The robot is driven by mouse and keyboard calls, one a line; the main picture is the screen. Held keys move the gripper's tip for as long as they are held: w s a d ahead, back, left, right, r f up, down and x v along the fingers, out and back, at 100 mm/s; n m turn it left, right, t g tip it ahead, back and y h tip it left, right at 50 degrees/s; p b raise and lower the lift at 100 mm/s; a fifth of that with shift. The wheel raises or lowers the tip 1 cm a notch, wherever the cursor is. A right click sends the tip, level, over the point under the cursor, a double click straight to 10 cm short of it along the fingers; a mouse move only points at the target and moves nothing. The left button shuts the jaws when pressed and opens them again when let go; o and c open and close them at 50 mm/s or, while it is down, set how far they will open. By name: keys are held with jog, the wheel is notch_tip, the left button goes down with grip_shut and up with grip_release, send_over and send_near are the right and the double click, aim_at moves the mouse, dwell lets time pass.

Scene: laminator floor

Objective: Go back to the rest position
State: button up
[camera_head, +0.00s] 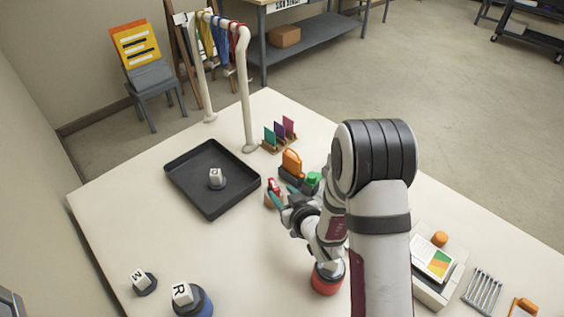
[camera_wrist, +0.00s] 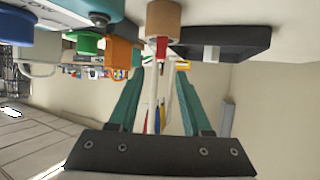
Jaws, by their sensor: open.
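My gripper (camera_head: 285,192) is low over the middle of the table, to the right of the black tray, with its teal fingers spread. In the wrist view the gripper (camera_wrist: 158,75) is open and nothing is clamped between its fingers. A tan cylinder with a red part (camera_head: 273,196) stands right at the fingertips in the head view. In the wrist view this tan cylinder (camera_wrist: 163,18) lies just beyond the fingertips; whether a finger touches it I cannot tell. My arm hides part of the table behind it.
The black tray (camera_head: 190,198) holds a lettered block (camera_head: 215,177). An orange-handled item (camera_head: 291,163) and a green knob (camera_head: 313,178) stand close beside the gripper. A red cylinder (camera_head: 327,283) is near my arm. A rack with lanyards (camera_head: 245,95) rises behind. The left table middle is clear.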

jog(key=s+d+r+m+g+h, duration=0.4)
jog(key=s+d+r+m, duration=0.1)
jog(key=s+d+r, duration=0.15)
jog(key=s+r+m+g, duration=0.2)
jog(key=s+r+g, duration=0.1)
jog(key=s, duration=1)
jog(key=s+r+m+g, duration=0.2)
jog(key=s+r+g, duration=0.1)
jog(key=s, duration=1)
jog(key=shift+r+m+g+y, duration=0.2)
jog(key=shift+m+g+y, duration=0.2)
jog(key=shift+g, duration=0.4)
